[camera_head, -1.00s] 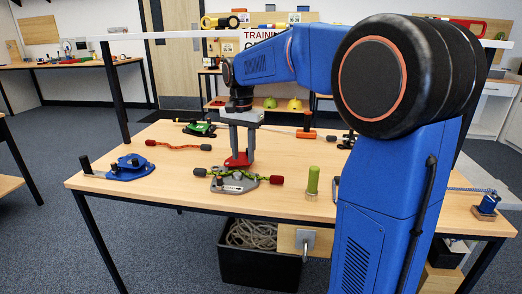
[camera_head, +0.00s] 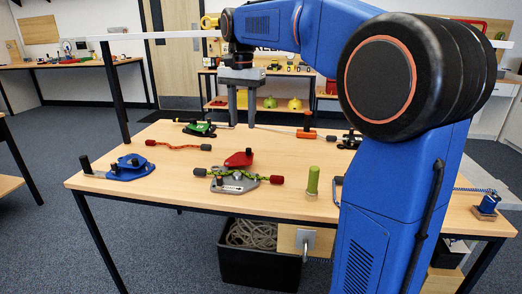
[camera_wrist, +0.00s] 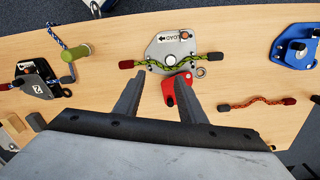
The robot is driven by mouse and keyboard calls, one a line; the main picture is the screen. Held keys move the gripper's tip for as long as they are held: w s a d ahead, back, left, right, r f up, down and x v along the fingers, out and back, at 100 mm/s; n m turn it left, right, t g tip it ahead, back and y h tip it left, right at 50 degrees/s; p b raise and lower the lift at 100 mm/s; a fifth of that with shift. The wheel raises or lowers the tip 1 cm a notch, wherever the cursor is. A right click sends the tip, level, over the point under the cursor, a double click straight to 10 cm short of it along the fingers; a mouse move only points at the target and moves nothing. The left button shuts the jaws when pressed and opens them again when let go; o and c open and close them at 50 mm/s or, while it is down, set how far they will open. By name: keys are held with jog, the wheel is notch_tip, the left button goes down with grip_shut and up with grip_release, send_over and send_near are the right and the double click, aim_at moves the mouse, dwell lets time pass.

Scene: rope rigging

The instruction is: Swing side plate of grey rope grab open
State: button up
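The grey rope grab (camera_head: 225,187) lies on the table, and it also shows in the wrist view (camera_wrist: 158,50) with an arrow marking and its face uncovered. Its red side plate (camera_head: 239,158) is swung out to the far side of the grey body; in the wrist view the red plate (camera_wrist: 180,95) hangs off the body's lower edge.
A blue device (camera_head: 130,168) is at the left, a short red rope (camera_head: 178,146) behind it. A green upright cylinder (camera_head: 313,181) stands right of the grab. A rail spans above the table.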

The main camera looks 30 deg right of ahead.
jog(key=s+f+n+t, duration=0.2)
jog(key=s+f+n, duration=0.2)
jog(key=s, duration=0.9)
jog(key=shift+a+f, duration=0.15)
jog(key=shift+f, duration=0.45)
jog(key=shift+s, duration=0.1)
jog(key=s+f+n+t, duration=0.2)
jog(key=s+f+n, duration=0.4)
jog(key=s+f, duration=1)
jog(key=shift+s+f+t, duration=0.25)
jog(key=shift+s+t, duration=0.15)
jog(key=shift+s, duration=0.55)
